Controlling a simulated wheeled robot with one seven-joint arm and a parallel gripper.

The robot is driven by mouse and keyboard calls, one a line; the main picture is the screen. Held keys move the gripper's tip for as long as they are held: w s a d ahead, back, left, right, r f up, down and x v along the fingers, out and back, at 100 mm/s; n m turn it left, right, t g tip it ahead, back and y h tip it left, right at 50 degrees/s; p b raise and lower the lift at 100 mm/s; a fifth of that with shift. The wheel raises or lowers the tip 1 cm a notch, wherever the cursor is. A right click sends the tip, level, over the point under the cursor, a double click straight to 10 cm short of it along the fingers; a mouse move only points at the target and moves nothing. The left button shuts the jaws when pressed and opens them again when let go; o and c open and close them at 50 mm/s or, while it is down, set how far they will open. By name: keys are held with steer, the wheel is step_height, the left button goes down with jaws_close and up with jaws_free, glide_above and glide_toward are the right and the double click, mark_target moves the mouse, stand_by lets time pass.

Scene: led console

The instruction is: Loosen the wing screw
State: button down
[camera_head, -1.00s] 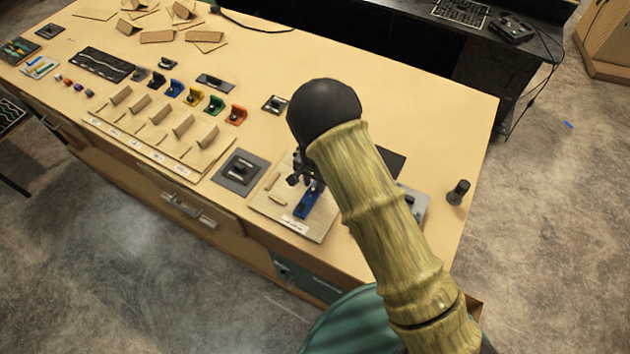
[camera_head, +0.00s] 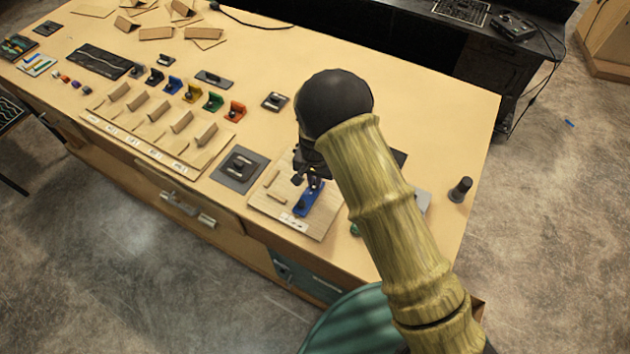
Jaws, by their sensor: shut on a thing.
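A wooden board (camera_head: 268,207) with a white label lies near the table's front edge. A blue bracket (camera_head: 305,204) sits on it. My small black gripper (camera_head: 308,182) points down at the upper end of the blue bracket, its fingers shut. The wing screw itself is hidden by the fingers and too small to make out; the fingers appear closed on it at the bracket. My bamboo-like arm link and its black joint cover the area to the right of the board.
A dark grey plate (camera_head: 240,170) lies left of the board. A wooden rack (camera_head: 160,138) with several slots and coloured brackets behind it stands further left. A black knob (camera_head: 460,190) stands at the right edge. The tabletop behind my arm is mostly clear.

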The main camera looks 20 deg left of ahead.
steer(key=n+b, duration=0.3)
steer(key=n, duration=0.1)
steer(key=shift+f, duration=0.15)
steer(key=n+b, duration=0.2)
steer(key=n, duration=0.3)
steer(key=shift+b, duration=0.4)
steer(key=n+b, duration=0.1)
steer(key=n, duration=0.2)
steer(key=shift+n, duration=0.3)
steer(key=n+b, duration=0.1)
steer(key=n, duration=0.3)
steer(key=shift+d+n, duration=0.1)
steer(key=shift+n, duration=0.2)
steer(key=n, duration=0.4)
steer(key=shift+s+n, duration=0.1)
steer(key=shift+n, duration=0.2)
steer(key=n, duration=0.3)
steer(key=shift+n, duration=0.3)
steer(key=n+p, duration=0.1)
steer(key=n, duration=0.3)
steer(key=shift+n+p, duration=0.75)
steer(key=shift+n, duration=1.45)
